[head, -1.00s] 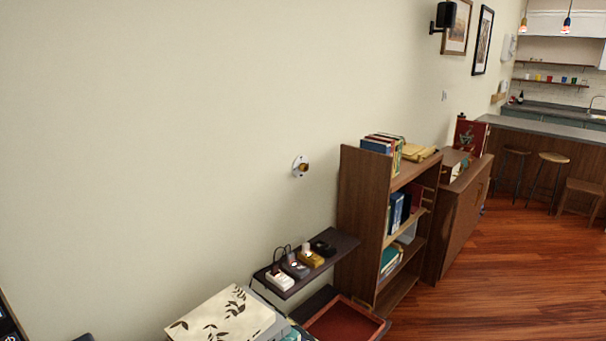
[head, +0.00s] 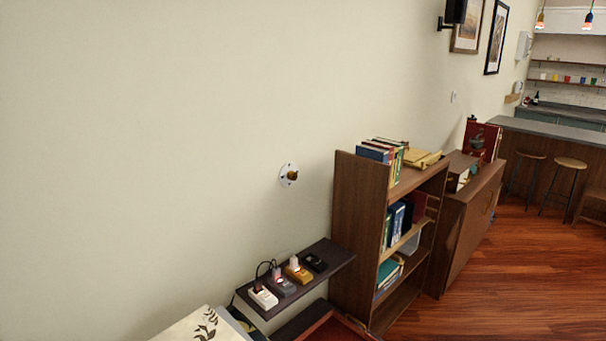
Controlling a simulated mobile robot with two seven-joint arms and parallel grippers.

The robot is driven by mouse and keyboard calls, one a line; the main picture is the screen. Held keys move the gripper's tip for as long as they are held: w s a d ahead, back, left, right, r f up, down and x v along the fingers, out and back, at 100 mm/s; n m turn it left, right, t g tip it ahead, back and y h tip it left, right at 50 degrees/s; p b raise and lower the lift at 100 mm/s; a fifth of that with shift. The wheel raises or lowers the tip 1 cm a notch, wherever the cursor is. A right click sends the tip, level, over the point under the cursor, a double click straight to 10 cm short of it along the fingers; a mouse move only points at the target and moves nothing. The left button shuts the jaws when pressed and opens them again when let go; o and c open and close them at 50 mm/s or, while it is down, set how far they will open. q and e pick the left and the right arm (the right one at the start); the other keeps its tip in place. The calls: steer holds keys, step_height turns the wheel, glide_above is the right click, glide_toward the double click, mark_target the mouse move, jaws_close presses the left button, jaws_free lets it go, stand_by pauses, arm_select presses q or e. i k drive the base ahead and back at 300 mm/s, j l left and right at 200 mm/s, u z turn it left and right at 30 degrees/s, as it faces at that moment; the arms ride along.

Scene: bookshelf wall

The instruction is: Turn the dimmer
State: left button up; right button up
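The dimmer (head: 289,175) is a round white plate with a small brown-gold knob, mounted on the cream wall left of the bookshelf and above a dark wall shelf. Its knob sticks out toward the right. Nothing touches it. Neither of my grippers shows in the head view.
The dark wall shelf (head: 327,257) holds several small devices, some with cables. A wooden bookshelf (head: 357,215) with books stands to its right, then a low cabinet (head: 469,228). A leaf-patterned white box (head: 190,328) and a red tray (head: 338,328) are at the bottom. Wood floor (head: 500,285) is clear at right.

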mark_target(292, 175)
steer(key=i+l, duration=0.85)
steer(key=i+l+z, duration=0.05)
